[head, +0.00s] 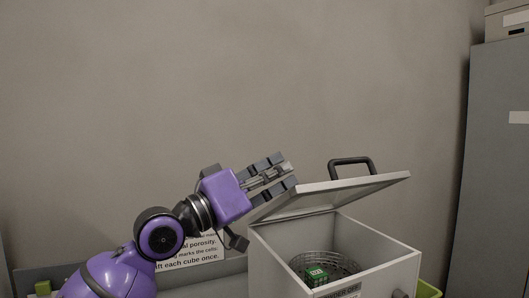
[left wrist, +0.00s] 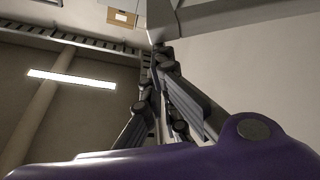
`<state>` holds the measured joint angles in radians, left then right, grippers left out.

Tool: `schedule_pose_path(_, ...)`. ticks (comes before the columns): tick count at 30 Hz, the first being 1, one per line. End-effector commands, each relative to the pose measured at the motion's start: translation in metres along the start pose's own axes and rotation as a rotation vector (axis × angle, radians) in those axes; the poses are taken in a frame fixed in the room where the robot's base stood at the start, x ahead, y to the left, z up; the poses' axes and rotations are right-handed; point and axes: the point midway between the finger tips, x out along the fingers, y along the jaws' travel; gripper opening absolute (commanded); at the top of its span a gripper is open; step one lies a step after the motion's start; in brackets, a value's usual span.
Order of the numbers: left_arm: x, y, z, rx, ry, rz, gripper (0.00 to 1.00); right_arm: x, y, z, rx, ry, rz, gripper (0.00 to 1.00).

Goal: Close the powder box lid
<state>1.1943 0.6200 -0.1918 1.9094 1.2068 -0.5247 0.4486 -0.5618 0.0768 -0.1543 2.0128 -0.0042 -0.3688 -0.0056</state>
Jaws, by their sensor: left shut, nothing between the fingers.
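The powder box (head: 385,262) is a pale grey box at the lower right of the head view. Its lid (head: 340,191) is raised and tilted, with a dark handle (head: 352,162) on top. Inside the box I see a round wire basket (head: 303,261) with a green cube (head: 316,272) in it. My left gripper (head: 286,171) is shut and empty, its fingertips close to the lid's left part; I cannot tell whether they touch. In the left wrist view its fingers (left wrist: 158,55) reach up to a grey edge (left wrist: 164,22), likely the lid. My right gripper is not in view.
A printed sign (head: 195,250) stands behind my left arm. A grey cabinet (head: 500,150) stands at the right with a box (head: 507,22) on top. A green bin (head: 428,289) shows right of the powder box. The wall space above the lid is clear.

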Motion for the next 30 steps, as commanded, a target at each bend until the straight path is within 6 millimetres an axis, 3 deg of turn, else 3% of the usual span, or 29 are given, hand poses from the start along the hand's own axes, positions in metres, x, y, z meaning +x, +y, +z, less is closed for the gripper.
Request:
schedule_pose_path(1,-0.008,-0.009,0.027,0.033,-0.007,0.008,0.00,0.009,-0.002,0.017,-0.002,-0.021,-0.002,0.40)
schedule_pose_path(3,-0.015,-0.007,0.047,0.090,-0.008,0.028,0.00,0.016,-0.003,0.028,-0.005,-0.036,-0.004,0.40)
schedule_pose_path(12,-0.038,-0.009,0.110,0.297,-0.007,0.099,0.00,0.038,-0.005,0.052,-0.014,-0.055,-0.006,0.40)
schedule_pose_path(21,-0.049,-0.014,0.140,0.296,-0.002,0.102,0.00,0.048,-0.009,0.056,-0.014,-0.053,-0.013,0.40)
schedule_pose_path(30,-0.051,-0.014,0.144,0.297,-0.002,0.102,0.00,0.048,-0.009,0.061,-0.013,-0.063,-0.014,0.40)
